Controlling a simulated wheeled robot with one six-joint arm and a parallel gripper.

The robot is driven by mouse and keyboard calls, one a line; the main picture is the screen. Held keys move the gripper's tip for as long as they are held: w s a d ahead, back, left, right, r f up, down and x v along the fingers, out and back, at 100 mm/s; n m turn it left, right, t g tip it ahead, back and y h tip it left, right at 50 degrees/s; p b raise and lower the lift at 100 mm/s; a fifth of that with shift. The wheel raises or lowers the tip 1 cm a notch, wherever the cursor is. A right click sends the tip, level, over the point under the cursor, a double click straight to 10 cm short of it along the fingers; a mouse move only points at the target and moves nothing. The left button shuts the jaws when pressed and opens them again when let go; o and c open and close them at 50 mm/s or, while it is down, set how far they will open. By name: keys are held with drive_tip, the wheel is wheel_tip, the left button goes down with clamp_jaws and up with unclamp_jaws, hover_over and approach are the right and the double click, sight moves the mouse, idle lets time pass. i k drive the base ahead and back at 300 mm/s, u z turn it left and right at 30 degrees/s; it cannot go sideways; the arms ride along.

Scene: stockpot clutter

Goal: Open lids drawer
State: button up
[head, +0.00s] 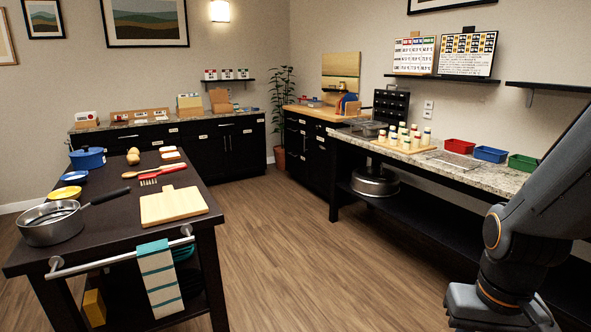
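Black cabinets with small pale labels and handles stand along the back wall (228,148) and in the back corner (306,148). Their fronts look shut, and no drawer visibly sticks out. The labels are too small to read, so I cannot tell which drawer is the lids drawer. Part of my arm (525,240) fills the lower right. No gripper fingertips show, and my arm is well apart from the cabinets.
A dark island table (105,215) at left holds a saucepan (50,222), a blue pot (87,158) and a cutting board (173,205). A stone-topped bench (480,174) at right bears jars and coloured bins, with a large pot (375,182) below. Wooden floor (285,245) between is clear.

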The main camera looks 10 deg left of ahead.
sight(296, 163)
drive_tip(key=u, duration=0.25)
drive_tip(key=i, duration=0.9)
drive_tip(key=u, duration=0.65)
drive_tip(key=i, duration=1.9)
drive_tip(key=u, duration=0.4)
drive_tip(key=i, duration=1.7)
drive_tip(key=z, duration=0.5)
drive_tip(key=i, duration=1.85)
drive_tip(key=z, duration=0.75)
drive_tip(key=i, duration=0.9)
drive_tip(key=z, duration=0.3)
